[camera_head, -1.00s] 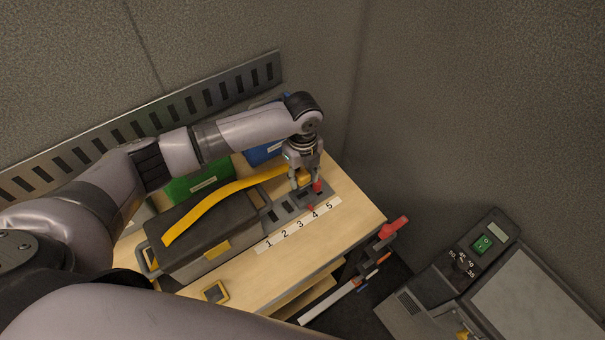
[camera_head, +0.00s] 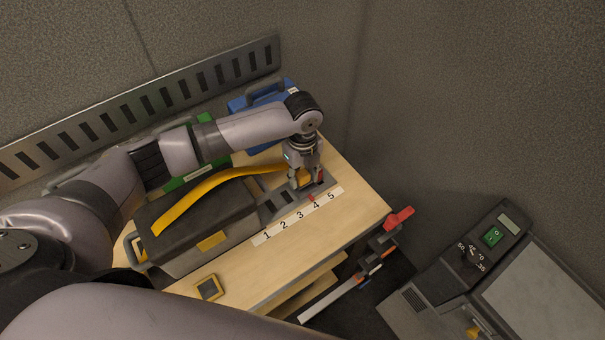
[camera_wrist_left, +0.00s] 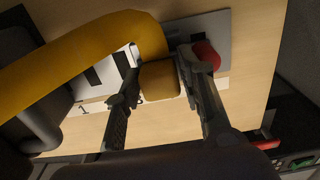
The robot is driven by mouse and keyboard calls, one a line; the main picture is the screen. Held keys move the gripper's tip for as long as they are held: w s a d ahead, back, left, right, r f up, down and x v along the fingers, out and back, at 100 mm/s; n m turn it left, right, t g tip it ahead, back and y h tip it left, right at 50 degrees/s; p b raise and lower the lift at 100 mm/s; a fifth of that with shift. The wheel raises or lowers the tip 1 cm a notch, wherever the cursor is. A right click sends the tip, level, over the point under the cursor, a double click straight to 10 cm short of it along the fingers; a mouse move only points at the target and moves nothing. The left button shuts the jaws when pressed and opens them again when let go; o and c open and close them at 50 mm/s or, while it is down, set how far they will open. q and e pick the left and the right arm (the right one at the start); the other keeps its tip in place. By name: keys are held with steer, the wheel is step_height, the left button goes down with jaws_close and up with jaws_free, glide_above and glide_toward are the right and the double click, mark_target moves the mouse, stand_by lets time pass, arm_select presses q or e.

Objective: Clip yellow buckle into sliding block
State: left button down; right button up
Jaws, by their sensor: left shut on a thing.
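My left gripper (camera_head: 301,185) is shut on the yellow buckle (camera_wrist_left: 160,82) at the end of a long yellow strap (camera_head: 205,192). In the left wrist view the buckle sits between the two fingers. The gripper is low over the far right end of the grey slotted plate (camera_head: 279,200), by number 5. A red piece (camera_wrist_left: 206,54) is close beside the right finger in that view. I cannot tell which part is the sliding block, or whether the buckle touches it; the gripper hides much of this spot. My right gripper is not in view.
The strap lies over a dark-topped case (camera_head: 190,235). A numbered strip (camera_head: 299,216) runs along the plate. A small yellow-framed square (camera_head: 209,288) lies at the front. Green (camera_head: 185,180) and blue (camera_head: 262,103) cases stand behind. A red-handled clamp (camera_head: 398,218) is at the right edge.

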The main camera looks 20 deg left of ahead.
mark_target(302, 173)
arm_select(q)
steer(key=shift+p, duration=1)
stand_by(1.7)
steer(key=shift+f+b, duration=0.3)
steer(key=shift+f, duration=0.25)
stand_by(0.3)
steer(key=c, duration=1)
jaws_free()
step_height(302, 173, up, 12)
steer(key=shift+f, duration=0.1)
